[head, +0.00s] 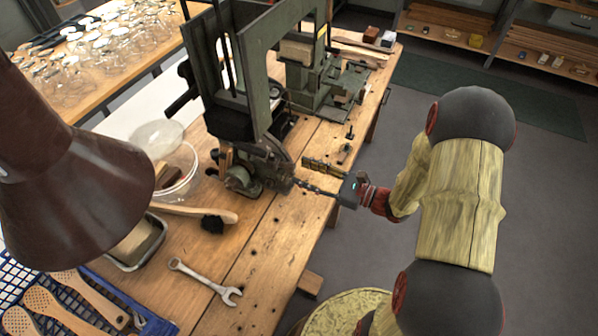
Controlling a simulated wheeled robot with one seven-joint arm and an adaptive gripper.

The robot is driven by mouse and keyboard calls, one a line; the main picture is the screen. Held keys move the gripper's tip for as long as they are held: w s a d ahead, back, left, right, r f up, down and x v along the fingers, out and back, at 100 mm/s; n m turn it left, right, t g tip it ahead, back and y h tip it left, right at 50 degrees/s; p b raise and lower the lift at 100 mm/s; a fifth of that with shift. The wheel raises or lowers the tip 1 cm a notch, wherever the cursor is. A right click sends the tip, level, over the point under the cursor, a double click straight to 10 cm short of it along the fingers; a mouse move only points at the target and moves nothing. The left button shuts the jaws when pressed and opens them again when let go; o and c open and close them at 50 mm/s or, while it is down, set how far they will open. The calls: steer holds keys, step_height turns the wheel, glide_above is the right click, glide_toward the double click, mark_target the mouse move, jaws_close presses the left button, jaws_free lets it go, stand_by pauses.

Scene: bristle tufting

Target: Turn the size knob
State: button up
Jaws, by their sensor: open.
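The dark green tufting machine (262,80) stands on the wooden workbench. A round greyish part (238,178) sits low on its front, among dark small fittings. I cannot tell for sure which part is the size knob. My gripper (301,180) reaches in from the right, with its dark fingers pointing left at the lower right of the machine. The fingers look apart, with nothing visible held between them. Their tips overlap the dark machine parts, so I cannot tell whether they touch. A brass-coloured piece (322,167) lies just behind the fingers.
On the workbench (262,265) are a wrench (205,281), a dark-bristled brush (212,222), a clear bowl (178,170) and a metal tray (138,245). Wooden paddles (45,310) lie at lower left. A brown lamp shade (65,190) fills the left foreground. Open floor lies at right.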

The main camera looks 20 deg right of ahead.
mark_target(291, 168)
steer(key=shift+x, duration=1.15)
steer(key=shift+c, duration=0.7)
jaws_close()
